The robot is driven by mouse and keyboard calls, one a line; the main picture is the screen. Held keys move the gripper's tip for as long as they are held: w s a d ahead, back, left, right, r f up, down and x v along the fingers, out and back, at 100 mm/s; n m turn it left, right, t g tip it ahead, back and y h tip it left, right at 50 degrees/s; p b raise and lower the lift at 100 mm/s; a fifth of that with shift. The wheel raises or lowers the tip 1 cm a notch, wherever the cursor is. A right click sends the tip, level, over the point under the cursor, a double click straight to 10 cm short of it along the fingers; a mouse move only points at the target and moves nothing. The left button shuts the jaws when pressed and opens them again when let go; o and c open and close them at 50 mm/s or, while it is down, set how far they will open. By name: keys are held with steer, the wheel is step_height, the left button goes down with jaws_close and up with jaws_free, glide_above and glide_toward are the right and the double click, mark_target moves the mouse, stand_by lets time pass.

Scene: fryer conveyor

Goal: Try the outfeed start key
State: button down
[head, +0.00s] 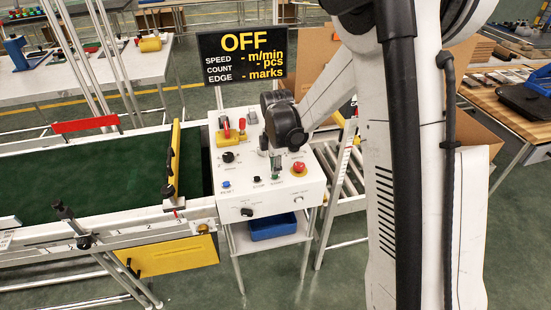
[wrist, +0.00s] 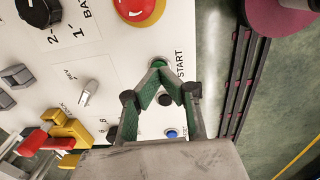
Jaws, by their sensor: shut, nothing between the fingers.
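The white control panel (head: 240,205) stands at the end of the green conveyor belt. In the wrist view, a green button (wrist: 158,63) sits beside the printed word START. My gripper (wrist: 164,75) is shut and empty, its green fingertips right at this button and partly covering it. I cannot tell whether they touch it or press it in. In the head view, my gripper (head: 275,172) points down at the panel's front row and hides the button. The display (head: 242,56) above the panel reads OFF, with dashes for speed, count and edge.
A black button (wrist: 165,99) and a blue button (wrist: 172,134) lie in line with the green one. A red mushroom button (head: 299,168) is close to the right of my gripper. A yellow block with red levers (head: 228,138) and a black knob (head: 228,157) are to the left.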

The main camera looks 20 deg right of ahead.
mark_target(275, 176)
steer(key=shift+f, duration=0.6)
steer(key=shift+f+b, duration=0.9)
steer(key=shift+b, duration=0.2)
steer(key=shift+r, duration=0.15)
step_height(275, 176, up, 14)
steer(key=p, duration=0.2)
steer(key=shift+s, duration=0.3)
